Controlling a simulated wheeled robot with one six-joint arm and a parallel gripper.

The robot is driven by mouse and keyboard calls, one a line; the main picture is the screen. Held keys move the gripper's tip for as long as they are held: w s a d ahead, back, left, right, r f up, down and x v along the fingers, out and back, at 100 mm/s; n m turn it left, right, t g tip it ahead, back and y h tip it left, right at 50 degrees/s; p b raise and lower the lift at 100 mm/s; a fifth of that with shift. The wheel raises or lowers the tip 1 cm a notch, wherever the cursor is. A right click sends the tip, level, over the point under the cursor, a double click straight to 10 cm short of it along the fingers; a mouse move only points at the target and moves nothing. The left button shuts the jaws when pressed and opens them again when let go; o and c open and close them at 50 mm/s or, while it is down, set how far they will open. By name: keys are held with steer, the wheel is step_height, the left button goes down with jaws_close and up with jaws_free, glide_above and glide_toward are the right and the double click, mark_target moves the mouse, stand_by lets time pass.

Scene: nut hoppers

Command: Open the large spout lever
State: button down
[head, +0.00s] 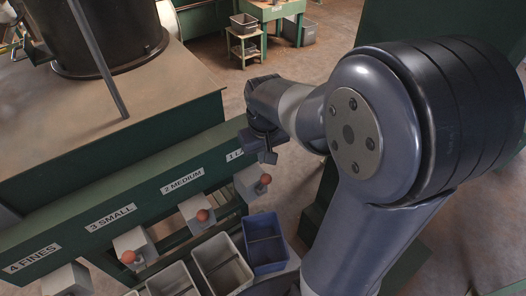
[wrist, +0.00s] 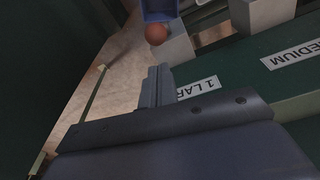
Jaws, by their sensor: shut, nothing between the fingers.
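The large spout (head: 247,183) is a pale grey box below the label "1 LARGE" (head: 236,155), which is partly hidden by my gripper in the head view. Its lever ends in a red-orange ball knob (head: 265,179). The knob also shows at the top of the wrist view (wrist: 155,34), beside the grey spout (wrist: 179,46). My gripper (head: 267,157) is shut and empty, just above the knob in the head view and apart from it. In the wrist view its closed fingers (wrist: 157,80) point toward the knob with a gap between. The lever's shaft is hidden.
The green hopper frame (head: 130,190) runs behind. Open floor (head: 290,185) lies to the right.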

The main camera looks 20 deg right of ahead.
step_height(320, 180, down, 6)
steer(key=w, duration=0.1)
steer(key=shift+f, duration=0.25)
steer(key=shift+d+f, duration=0.1)
steer(key=shift+f, duration=0.05)
